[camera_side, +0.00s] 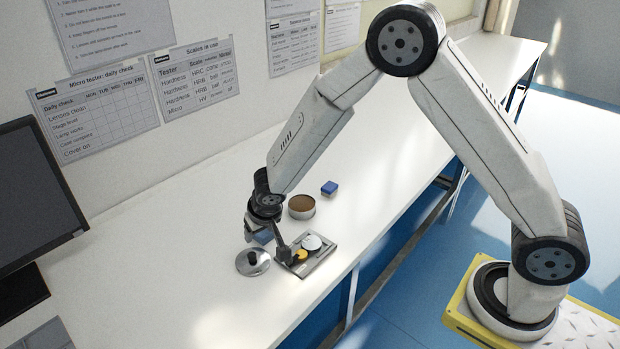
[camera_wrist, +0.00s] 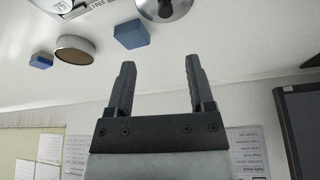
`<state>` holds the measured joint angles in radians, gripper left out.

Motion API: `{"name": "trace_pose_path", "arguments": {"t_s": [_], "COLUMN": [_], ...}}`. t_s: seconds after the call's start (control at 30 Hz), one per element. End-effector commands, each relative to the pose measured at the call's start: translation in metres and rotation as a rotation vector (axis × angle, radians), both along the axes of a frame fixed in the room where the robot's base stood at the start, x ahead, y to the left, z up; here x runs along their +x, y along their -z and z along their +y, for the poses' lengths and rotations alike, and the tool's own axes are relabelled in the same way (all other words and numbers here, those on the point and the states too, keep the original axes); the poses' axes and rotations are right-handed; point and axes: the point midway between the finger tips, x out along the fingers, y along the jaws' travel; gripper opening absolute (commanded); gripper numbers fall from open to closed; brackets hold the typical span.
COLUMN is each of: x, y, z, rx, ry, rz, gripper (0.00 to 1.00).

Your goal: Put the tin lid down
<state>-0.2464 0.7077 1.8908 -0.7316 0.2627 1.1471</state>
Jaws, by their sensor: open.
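The tin lid (camera_side: 254,264), a shiny silver disc with a black knob, lies on the white bench in the side view, left of a small grey tray. It also shows at the top edge of the wrist view (camera_wrist: 176,9), cut off by the frame. My gripper (camera_side: 267,237) points down over the bench, close beside the lid. In the wrist view my gripper (camera_wrist: 159,66) has its two fingers apart with nothing between them. The open round tin (camera_side: 301,208), brown inside, stands behind the tray; it also shows in the wrist view (camera_wrist: 75,50).
The grey tray (camera_side: 325,259) holds a white disc (camera_side: 311,243) and a yellow disc (camera_side: 302,255). A blue block (camera_side: 329,188) lies beyond the tin. Another blue block (camera_side: 262,238) is partly hidden by my gripper.

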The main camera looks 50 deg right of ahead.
Motion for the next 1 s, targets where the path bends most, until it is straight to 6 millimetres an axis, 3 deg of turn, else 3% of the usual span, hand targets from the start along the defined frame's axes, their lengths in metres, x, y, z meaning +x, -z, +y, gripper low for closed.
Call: {"name": "trace_pose_path", "arguments": {"t_s": [0.27, 0.6, 0.8, 1.0], "x": [-0.038, -0.12, -0.168, -0.195], "y": [-0.035, -0.078, -0.09, -0.094], "z": [-0.032, -0.073, -0.085, -0.089], "rx": [-0.015, -0.01, 0.007, 0.021], "ry": [-0.033, -0.116, -0.17, -0.207], "rz": [0.043, 0.115, 0.14, 0.15], "gripper": [0.69, 0.69, 0.69, 0.69]}}
